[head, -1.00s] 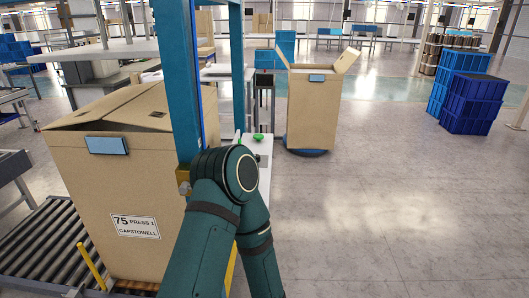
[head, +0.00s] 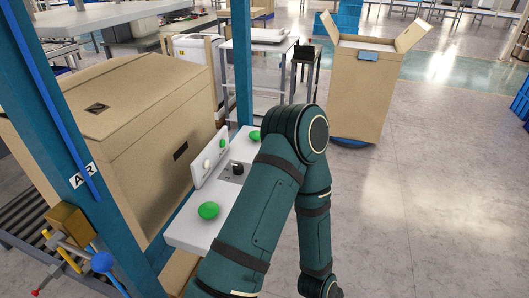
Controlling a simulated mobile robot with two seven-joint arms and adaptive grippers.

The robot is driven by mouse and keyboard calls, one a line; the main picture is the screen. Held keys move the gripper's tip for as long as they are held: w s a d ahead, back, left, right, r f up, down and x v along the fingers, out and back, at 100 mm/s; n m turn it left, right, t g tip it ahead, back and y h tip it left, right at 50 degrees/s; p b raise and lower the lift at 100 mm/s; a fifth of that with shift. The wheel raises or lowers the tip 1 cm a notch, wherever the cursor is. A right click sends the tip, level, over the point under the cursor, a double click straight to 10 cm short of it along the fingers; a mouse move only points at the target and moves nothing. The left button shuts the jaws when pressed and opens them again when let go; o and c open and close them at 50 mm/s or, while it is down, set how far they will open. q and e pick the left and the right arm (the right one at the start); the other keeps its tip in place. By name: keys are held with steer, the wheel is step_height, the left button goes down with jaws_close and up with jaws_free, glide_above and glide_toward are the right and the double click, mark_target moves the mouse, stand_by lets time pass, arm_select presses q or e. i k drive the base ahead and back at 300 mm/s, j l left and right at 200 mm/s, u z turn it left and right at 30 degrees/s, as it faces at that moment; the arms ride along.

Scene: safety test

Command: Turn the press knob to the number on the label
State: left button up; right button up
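A small black knob (head: 237,169) sits on a grey plate of a white control panel (head: 185,232), between a near green push button (head: 208,210) and a far green push button (head: 254,136). The knob's setting is too small to read. A white upright plate (head: 200,175) behind it carries a small white and a small green round part. The large cardboard box (head: 150,130) stands left of the panel; its label is out of view now. One of my arms rises in front of the panel and bends down to the right. Neither gripper is in view.
A blue post (head: 75,150) stands at the left, with a yellow block, levers and a blue ball knob (head: 103,262) low on it. A second blue post (head: 243,60) rises behind the panel. An open cardboard box (head: 360,85) stands at back right.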

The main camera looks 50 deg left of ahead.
mark_target(237, 168)
steer(key=i+l+u, duration=0.1)
steer(key=i+u, duration=0.15)
steer(key=i, duration=0.3)
steer(key=i+l+u, duration=0.25)
steer(key=i, duration=0.3)
